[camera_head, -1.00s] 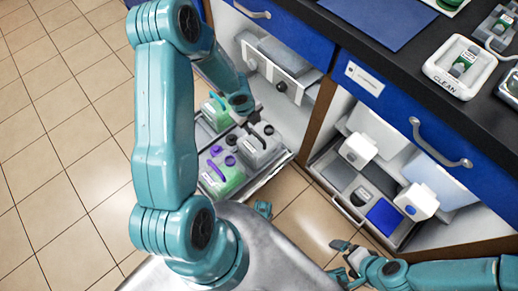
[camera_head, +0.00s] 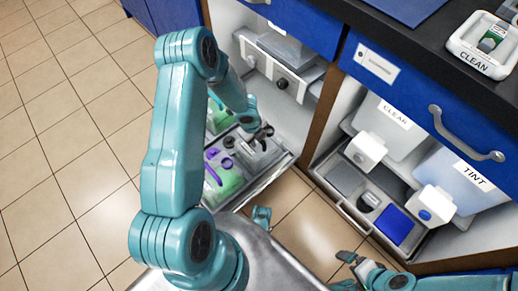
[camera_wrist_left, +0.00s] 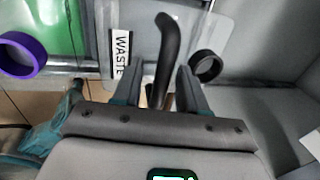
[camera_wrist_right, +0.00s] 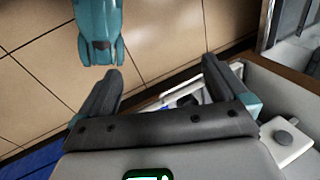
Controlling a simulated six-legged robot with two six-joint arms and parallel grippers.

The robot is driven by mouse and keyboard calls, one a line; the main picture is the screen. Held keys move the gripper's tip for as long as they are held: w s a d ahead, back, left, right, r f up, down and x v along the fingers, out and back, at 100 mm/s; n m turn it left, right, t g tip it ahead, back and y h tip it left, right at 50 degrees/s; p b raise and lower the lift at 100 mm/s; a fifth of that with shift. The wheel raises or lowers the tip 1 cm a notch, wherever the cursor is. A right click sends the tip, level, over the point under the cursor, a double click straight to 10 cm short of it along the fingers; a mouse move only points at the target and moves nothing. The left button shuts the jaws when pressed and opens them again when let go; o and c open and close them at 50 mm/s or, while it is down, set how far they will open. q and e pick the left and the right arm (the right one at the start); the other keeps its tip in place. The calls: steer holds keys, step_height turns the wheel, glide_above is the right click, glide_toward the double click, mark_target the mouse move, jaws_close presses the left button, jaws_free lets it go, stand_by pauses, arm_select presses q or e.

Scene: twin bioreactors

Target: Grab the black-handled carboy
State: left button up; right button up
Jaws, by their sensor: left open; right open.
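The black-handled carboy (camera_head: 262,158) is a grey translucent container in a pull-out tray, low in the open cabinet. In the left wrist view its curved black handle (camera_wrist_left: 166,50) rises between the fingertips of my left gripper (camera_wrist_left: 160,82). The jaws are open, and I see no clear contact with the handle. A WASTE label (camera_wrist_left: 121,52) and a black cap (camera_wrist_left: 207,66) show on either side of the handle. In the head view my left gripper (camera_head: 260,132) is over the carboy and partly hides it. My right gripper (camera_head: 347,270) is open and empty, low in front of the right cabinet.
Green carboys with purple parts (camera_head: 222,175) stand in the same tray (camera_head: 268,182), close beside the black-handled one. A right tray (camera_head: 347,208) holds a blue pad, below the CLEAR (camera_head: 393,125) and TINT (camera_head: 460,180) containers. The floor at left is clear.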

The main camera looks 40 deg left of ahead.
arm_select(q)
steer(key=shift+r, duration=0.1)
jaws_close()
